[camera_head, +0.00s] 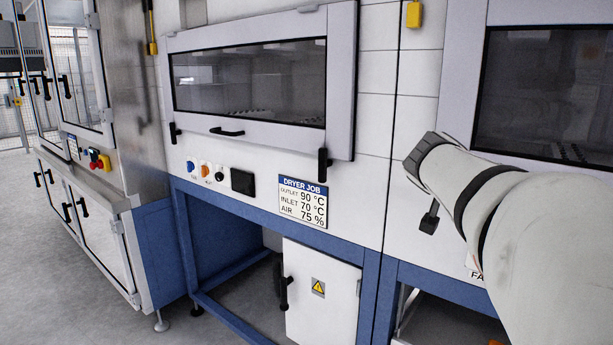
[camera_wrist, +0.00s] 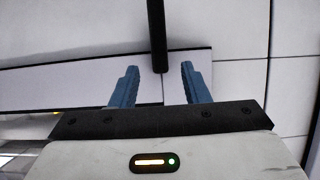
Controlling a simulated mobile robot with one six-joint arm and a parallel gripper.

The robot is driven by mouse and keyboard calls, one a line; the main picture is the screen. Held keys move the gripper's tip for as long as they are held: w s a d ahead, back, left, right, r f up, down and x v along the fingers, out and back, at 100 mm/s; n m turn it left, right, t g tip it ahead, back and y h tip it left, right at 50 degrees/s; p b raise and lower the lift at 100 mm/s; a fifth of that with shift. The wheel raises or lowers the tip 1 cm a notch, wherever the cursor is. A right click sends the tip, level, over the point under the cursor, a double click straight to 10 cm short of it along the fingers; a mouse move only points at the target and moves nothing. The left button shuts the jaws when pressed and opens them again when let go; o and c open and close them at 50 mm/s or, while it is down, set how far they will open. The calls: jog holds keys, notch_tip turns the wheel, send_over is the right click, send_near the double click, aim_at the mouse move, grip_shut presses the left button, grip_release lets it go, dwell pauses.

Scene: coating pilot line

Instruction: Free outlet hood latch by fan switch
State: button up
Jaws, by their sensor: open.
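In the wrist view my gripper (camera_wrist: 159,66) is open, its two blue fingers apart. A black upright bar (camera_wrist: 157,35), like a latch handle, ends between the fingertips in the picture; I cannot tell its depth, and no grip shows. In the head view a hood (camera_head: 340,80) with a dark window has black latches at its lower left (camera_head: 175,131) and lower right (camera_head: 322,165). Another hood (camera_head: 458,75) at the right is partly covered by my arm. A black piece (camera_head: 430,217) hangs below my arm. Which hood is the outlet one is unclear.
A blue knob (camera_head: 191,166), an orange knob (camera_head: 205,170) and a black knob (camera_head: 220,174) sit on the panel; their labels are unreadable. A placard (camera_head: 303,202) reads DRYER JOB, outlet 90 °C. A low cabinet (camera_head: 335,290) stands below. Floor is clear at left.

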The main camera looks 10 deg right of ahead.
jog(key=shift+x, duration=2.2)
jog(key=shift+f, duration=0.1)
jog(key=shift+c, duration=0.3)
